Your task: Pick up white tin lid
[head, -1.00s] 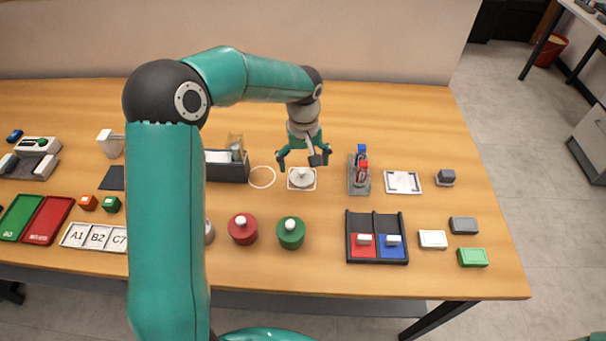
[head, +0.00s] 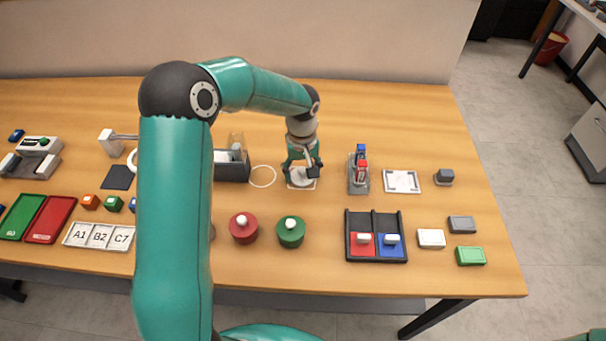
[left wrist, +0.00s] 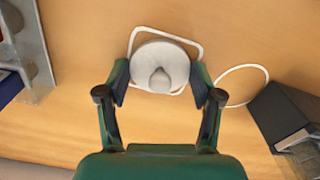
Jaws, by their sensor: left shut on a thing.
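The white tin lid (head: 301,177) is a round disc with a small knob on top. It sits within a white square outline on the table, partly hidden by my left gripper in the head view. My left gripper (head: 303,170) points down and is shut on the lid. In the left wrist view, the lid (left wrist: 160,58) is between the two fingers (left wrist: 160,85), with its knob facing the camera. The lid shows no clear gap above the table. My right gripper is not in view.
A white ring (head: 262,176) is marked left of the lid, beside a dark box (head: 232,168). A grey stand (head: 359,180) with blue and red items is to the right. Red (head: 243,230) and green (head: 291,234) round tins with white knobs stand in front.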

